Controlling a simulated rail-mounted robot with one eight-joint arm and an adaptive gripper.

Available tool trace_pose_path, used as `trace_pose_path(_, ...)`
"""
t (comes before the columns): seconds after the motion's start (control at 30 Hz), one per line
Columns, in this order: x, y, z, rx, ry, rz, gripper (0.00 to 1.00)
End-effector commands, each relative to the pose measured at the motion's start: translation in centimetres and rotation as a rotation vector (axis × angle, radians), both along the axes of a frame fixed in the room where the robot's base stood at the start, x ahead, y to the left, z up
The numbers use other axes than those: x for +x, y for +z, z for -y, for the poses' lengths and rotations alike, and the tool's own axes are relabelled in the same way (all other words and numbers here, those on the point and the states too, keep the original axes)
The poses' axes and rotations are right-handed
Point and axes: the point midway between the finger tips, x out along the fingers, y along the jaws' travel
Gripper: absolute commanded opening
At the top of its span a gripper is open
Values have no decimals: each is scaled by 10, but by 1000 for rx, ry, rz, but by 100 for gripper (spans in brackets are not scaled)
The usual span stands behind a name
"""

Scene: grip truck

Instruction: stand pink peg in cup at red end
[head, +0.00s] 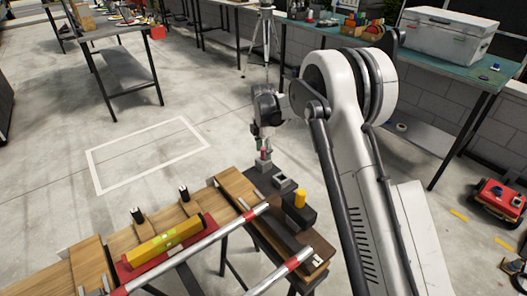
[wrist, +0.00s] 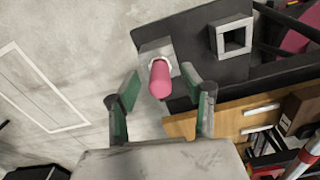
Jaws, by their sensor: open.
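The pink peg (wrist: 160,80) stands in a light square-sided cup (wrist: 148,50) on the end of a dark block; a pale rim circles its base. In the head view the peg (head: 264,155) is small, below my gripper (head: 262,140). My gripper (wrist: 158,82) is open in the wrist view. Its two green-padded fingers are on either side of the peg, with a visible gap at each side. A second, empty square cup (wrist: 234,38) is beside it on the dark block; it shows in the head view too (head: 283,183).
A yellow cylinder (head: 300,199) stands further along the dark block. Silver rails with red bands (head: 190,250) cross the wooden boards, near a yellow level (head: 165,240) on a red base. Open floor lies left of the cups.

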Motion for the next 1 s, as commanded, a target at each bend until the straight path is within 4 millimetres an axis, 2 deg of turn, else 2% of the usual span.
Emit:
trace_pose_path(0.17,0,11,0,0,0,0,43)
trace_pose_path(0.5,0,74,0,0,0,0,43)
trace_pose_path(0.7,0,105,0,0,0,0,43)
trace_pose_path(0.83,0,116,0,0,0,0,43)
trace_pose_path(1.0,1,120,0,0,0,0,43)
